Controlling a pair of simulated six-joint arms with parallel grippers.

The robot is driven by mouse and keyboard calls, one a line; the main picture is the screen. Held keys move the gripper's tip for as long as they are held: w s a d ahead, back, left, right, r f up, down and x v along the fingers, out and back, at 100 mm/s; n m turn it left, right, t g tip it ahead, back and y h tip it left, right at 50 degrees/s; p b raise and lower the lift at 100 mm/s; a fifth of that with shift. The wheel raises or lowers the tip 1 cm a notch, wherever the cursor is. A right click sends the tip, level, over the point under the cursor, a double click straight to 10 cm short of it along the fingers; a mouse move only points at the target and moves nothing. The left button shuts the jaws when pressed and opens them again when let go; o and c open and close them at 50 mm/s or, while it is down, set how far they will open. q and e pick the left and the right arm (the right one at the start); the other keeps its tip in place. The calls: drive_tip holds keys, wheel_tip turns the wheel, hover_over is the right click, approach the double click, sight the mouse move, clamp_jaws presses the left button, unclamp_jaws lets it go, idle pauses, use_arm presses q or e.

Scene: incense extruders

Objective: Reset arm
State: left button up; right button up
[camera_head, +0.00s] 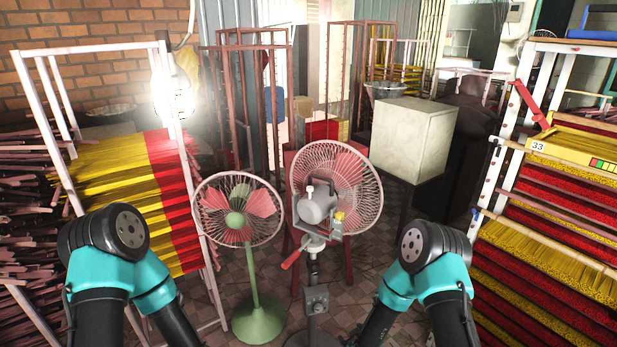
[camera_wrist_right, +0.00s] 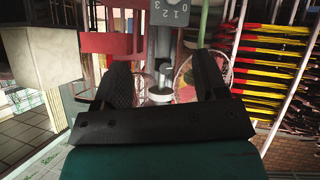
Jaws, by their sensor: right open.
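In the head view both of my arms show as teal and black links at the lower left and lower right; neither gripper shows there. In the right wrist view my right gripper (camera_wrist_right: 162,92) is open, its two black fingers apart with nothing held between them. Beyond the fingers are parts of a fan, including a grey control box (camera_wrist_right: 172,12) with speed numbers. In the head view a grey-motored pedestal fan (camera_head: 318,207) stands between my arms, and a smaller green-based fan (camera_head: 237,215) stands to its left. My left gripper is out of view.
A white rack (camera_head: 95,50) with yellow and red incense sticks (camera_head: 120,185) stands at left. Another rack of incense (camera_head: 560,240) stands at right. A pale box (camera_head: 412,138) sits behind the fans. The tiled floor (camera_head: 275,265) shows between the fans.

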drive_tip(key=s+d+m+g, duration=0.4)
drive_tip(key=s+g, duration=0.1)
drive_tip(key=s, duration=0.6)
drive_tip(key=s+d+m+g, duration=0.4)
drive_tip(key=s+g, duration=0.1)
drive_tip(key=s, duration=0.6)
drive_tip(key=shift+s+d+r, duration=0.15)
drive_tip(key=shift+s+r, duration=0.15)
drive_tip(key=shift+r, duration=0.05)
